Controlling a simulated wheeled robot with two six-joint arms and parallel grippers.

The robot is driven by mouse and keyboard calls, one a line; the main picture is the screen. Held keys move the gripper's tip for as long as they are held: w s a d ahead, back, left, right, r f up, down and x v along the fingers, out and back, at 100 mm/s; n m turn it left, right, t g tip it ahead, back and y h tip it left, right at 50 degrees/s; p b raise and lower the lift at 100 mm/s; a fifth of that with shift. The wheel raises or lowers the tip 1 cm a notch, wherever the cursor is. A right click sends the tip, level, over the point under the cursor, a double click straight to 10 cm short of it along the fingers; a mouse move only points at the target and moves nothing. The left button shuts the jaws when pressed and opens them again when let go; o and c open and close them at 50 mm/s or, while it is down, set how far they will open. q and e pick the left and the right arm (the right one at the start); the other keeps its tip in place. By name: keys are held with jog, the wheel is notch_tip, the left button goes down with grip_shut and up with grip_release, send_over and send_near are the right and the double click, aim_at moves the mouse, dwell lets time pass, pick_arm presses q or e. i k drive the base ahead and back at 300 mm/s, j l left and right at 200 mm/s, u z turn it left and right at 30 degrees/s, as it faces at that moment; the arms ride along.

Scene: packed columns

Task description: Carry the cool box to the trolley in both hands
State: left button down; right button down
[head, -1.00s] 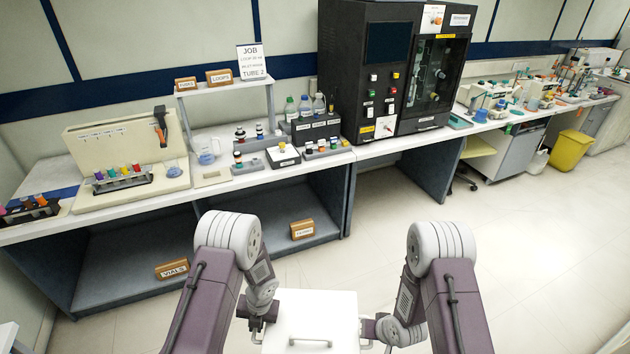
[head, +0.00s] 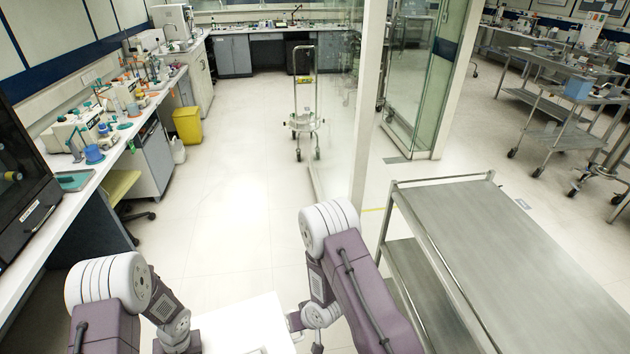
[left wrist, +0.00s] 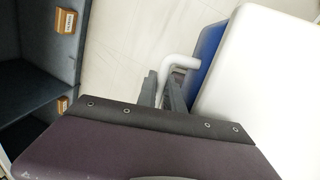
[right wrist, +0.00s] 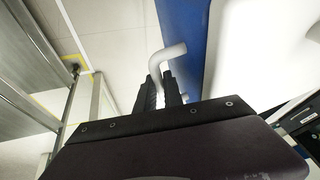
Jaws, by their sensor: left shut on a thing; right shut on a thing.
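The cool box (head: 245,328) has a white lid and shows at the bottom of the head view, held in front of me between both arms. Its blue side shows in the left wrist view (left wrist: 208,42) and the right wrist view (right wrist: 180,25). My left gripper (left wrist: 170,90) is shut on a white side handle (left wrist: 181,62). My right gripper (right wrist: 163,88) is shut on the opposite white handle (right wrist: 166,56). A steel trolley (head: 520,250) with a bare flat top and a lower shelf stands close on the right. The box's underside is hidden.
A lab bench (head: 85,190) runs along the left, with a yellow bin (head: 187,125) beyond it. A glass partition post (head: 367,110) stands behind the trolley. A small wheeled stand (head: 304,122) is farther back. The floor ahead is clear.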

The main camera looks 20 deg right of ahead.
aim_at(475, 254)
jog(key=i+u, duration=0.1)
jog(key=i, duration=0.45)
jog(key=i+l+u, duration=0.1)
jog(key=i, duration=0.45)
jog(key=i+l+u, duration=0.1)
jog(key=i, duration=0.45)
jog(key=i+z, duration=0.15)
jog(key=z, duration=0.25)
jog(key=i+z, duration=0.1)
jog(key=z, duration=3.4)
